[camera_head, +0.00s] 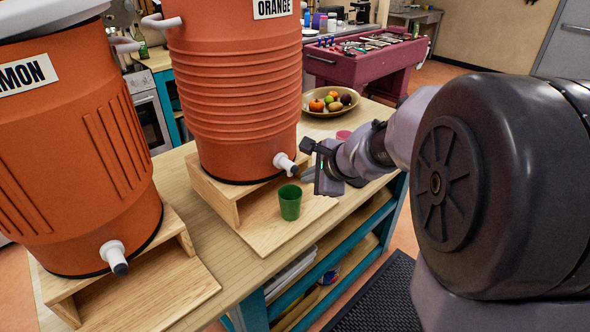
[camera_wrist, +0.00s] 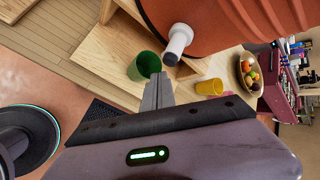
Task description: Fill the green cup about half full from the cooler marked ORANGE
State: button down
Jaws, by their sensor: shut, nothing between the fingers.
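The orange-red cooler marked ORANGE (camera_head: 238,85) stands on a wooden riser on the counter. Its white tap with a dark tip (camera_head: 285,163) points down at the front and also shows in the wrist view (camera_wrist: 178,44). The green cup (camera_head: 289,203) stands upright on the board below and close to the tap; it also shows in the wrist view (camera_wrist: 146,67). I cannot make out any drink in it. My gripper (camera_head: 308,172) is shut and empty, right of the tap and cup. In the wrist view its fingertips (camera_wrist: 159,76) point between cup and tap.
A second cooler, its label ending in MON (camera_head: 80,150), stands at left with its own tap (camera_head: 114,257). A yellow cup (camera_wrist: 209,87) is right of my fingers in the wrist view. A fruit bowl (camera_head: 330,108) stands behind. The board left of the green cup is clear.

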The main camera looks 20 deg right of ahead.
dwell(0.8)
jog(key=shift+w+a, duration=0.15)
jog(key=shift+w, duration=0.25)
jog(key=shift+w+a, duration=0.2)
jog(key=shift+w, duration=0.3)
dwell(1.5)
jog(key=shift+s, duration=0.1)
dwell(1.9)
jog(key=shift+s+d, duration=0.3)
jog(key=shift+s, duration=0.5)
jog(key=s, duration=0.1)
jog(key=s+d+b, duration=0.1)
jog(key=s, duration=0.2)
jog(key=shift+s+d+b, duration=0.35)
jog(key=shift+d+b, duration=0.05)
